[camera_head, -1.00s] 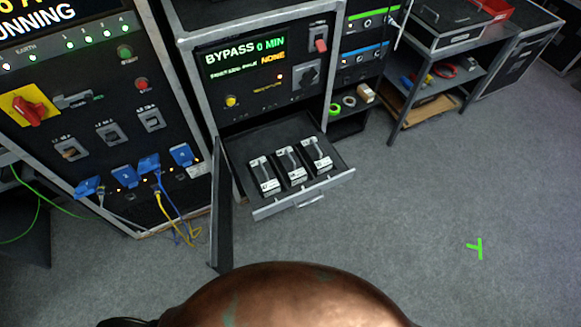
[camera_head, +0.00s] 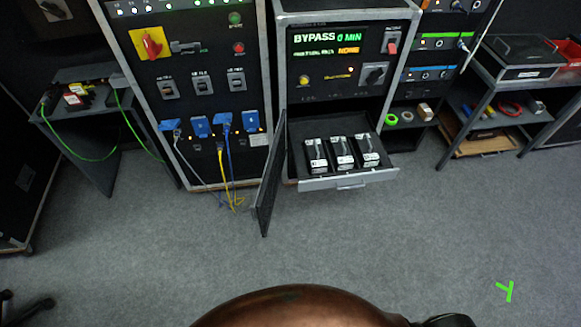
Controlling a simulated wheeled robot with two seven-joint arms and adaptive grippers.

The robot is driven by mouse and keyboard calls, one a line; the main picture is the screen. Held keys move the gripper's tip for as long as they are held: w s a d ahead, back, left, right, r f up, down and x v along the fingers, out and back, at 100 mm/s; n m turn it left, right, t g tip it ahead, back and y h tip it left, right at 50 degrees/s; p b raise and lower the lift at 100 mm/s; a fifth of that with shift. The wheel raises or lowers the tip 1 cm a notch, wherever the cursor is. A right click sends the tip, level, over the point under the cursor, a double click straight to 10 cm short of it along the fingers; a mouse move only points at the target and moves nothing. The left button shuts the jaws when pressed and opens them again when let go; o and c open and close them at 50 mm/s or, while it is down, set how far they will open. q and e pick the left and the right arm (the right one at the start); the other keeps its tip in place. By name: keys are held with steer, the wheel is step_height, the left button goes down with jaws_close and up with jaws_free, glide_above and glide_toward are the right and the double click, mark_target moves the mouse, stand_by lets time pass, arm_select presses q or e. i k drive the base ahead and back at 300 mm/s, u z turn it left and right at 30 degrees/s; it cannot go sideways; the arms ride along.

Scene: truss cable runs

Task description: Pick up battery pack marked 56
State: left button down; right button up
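Three battery packs stand in a row in the open drawer (camera_head: 349,181) of the bypass cabinet. The left pack (camera_head: 316,154), the middle pack (camera_head: 342,152) and the right pack (camera_head: 367,150) are dark with grey handles and white labels. The label numbers are too small to read, so I cannot tell which is marked 56. Neither of my grippers is in view.
The cabinet's open door (camera_head: 268,188) stands out to the left of the drawer. A breaker cabinet (camera_head: 195,60) with hanging cables is on its left. A side table (camera_head: 80,110) is further left, a shelf bench (camera_head: 515,75) at right.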

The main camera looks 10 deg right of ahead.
mark_target(343, 160)
steer(key=z, duration=0.1)
steer(key=k, duration=0.35)
steer(key=u, duration=1.35)
steer(key=i, duration=1.35)
steer(key=z, duration=0.9)
steer(key=i, duration=0.85)
steer(key=z, duration=0.85)
